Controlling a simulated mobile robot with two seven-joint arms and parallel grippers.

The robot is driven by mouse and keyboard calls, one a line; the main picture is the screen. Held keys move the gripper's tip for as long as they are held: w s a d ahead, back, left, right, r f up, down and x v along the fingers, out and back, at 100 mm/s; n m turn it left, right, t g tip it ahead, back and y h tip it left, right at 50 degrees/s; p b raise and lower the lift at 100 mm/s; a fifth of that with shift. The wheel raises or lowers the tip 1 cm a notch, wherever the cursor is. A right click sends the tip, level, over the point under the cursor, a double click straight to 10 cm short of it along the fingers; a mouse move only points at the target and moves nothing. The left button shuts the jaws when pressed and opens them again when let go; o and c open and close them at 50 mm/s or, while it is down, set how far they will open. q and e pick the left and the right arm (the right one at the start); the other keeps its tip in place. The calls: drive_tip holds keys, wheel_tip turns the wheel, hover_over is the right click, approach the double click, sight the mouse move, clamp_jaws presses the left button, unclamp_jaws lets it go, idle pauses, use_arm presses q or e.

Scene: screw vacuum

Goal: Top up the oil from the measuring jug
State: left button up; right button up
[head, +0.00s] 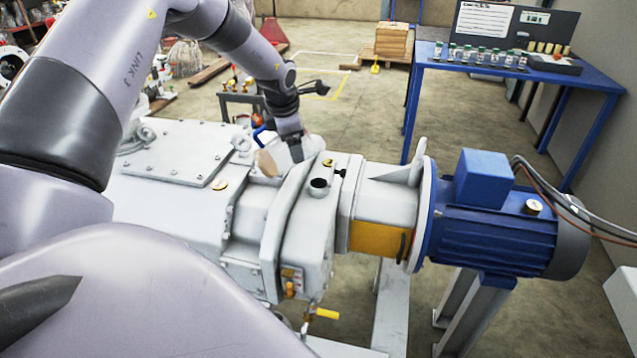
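The measuring jug (310,147) is a pale, translucent vessel behind the pump's end housing. It looks tilted, with a tan, oil-coloured patch (265,163) at its left end. My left gripper (291,150) reaches down over it from above, and its dark fingers appear closed on the jug; the contact is partly hidden. The pump (200,215) is a large grey casing. An open round filler port (319,186) with a dark hole sits on top of its end housing, just right of and nearer than the jug. My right gripper is not in view.
A blue motor (500,215) with cables joins the pump's right end. A blue workbench (470,75) with small bottles stands at the back right.

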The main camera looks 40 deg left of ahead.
use_arm(q)
drive_tip(key=shift+s+a+r+t+h, duration=0.15)
drive_tip(key=shift+r+t+h, duration=0.15)
drive_tip(key=shift+t, duration=0.1)
drive_tip(key=shift+a+p, duration=0.1)
drive_tip(key=shift+p, duration=0.2)
